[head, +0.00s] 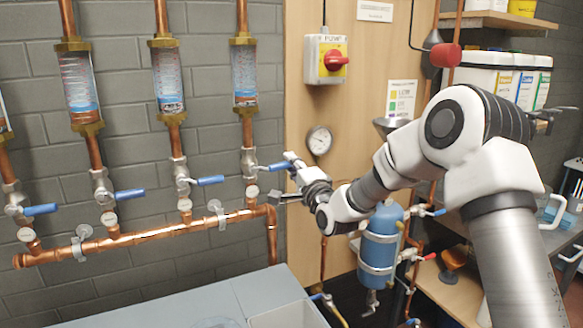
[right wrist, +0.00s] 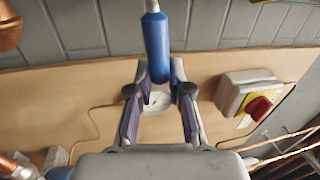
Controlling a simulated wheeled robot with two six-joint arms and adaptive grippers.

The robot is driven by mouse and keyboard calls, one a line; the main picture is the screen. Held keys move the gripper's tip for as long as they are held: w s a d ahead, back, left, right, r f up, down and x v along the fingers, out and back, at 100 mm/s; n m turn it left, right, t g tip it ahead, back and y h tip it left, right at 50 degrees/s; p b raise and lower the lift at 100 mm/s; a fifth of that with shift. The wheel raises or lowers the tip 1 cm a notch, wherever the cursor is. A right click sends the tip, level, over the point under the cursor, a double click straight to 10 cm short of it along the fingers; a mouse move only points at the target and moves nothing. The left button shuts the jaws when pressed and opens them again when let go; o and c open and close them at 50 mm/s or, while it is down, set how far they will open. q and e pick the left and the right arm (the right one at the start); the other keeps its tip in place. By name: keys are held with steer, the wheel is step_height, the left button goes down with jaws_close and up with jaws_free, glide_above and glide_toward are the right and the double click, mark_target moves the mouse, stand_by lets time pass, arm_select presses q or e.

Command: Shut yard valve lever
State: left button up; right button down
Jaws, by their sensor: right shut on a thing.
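Several valves with blue levers sit in a row below sight glasses on the left wall. The rightmost blue lever (head: 273,168) points right, roughly level. My right gripper (head: 290,166) is at its free end. In the right wrist view the blue lever (right wrist: 157,45) reaches in from the top, its end between the two fingers of my right gripper (right wrist: 159,78), which are shut on it. The other blue levers (head: 210,180), (head: 130,194) and (head: 41,209) also point right. The tags are too small to read. My left gripper is not in view.
A copper manifold pipe (head: 150,235) runs below the valves. A round gauge (head: 319,140) and a yellow-grey switch box with a red knob (head: 326,60) are on the wooden panel. A blue tank (head: 381,240) stands below my right arm. Grey cabinet tops (head: 190,305) lie in front.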

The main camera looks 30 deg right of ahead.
steer(key=shift+f+m+b, duration=0.3)
steer(key=shift+f+m, duration=0.1)
steer(key=shift+m, duration=0.1)
steer(key=c, duration=1.2)
jaws_free()
steer(key=shift+a, duration=0.1)
steer(key=shift+o, duration=0.6)
steer(key=shift+w+a+f, duration=0.2)
steer(key=shift+w, duration=0.15)
steer(key=shift+s+d, duration=0.15)
steer(key=shift+s, duration=0.4)
steer(key=v, duration=1.1)
steer(key=shift+r, duration=0.1)
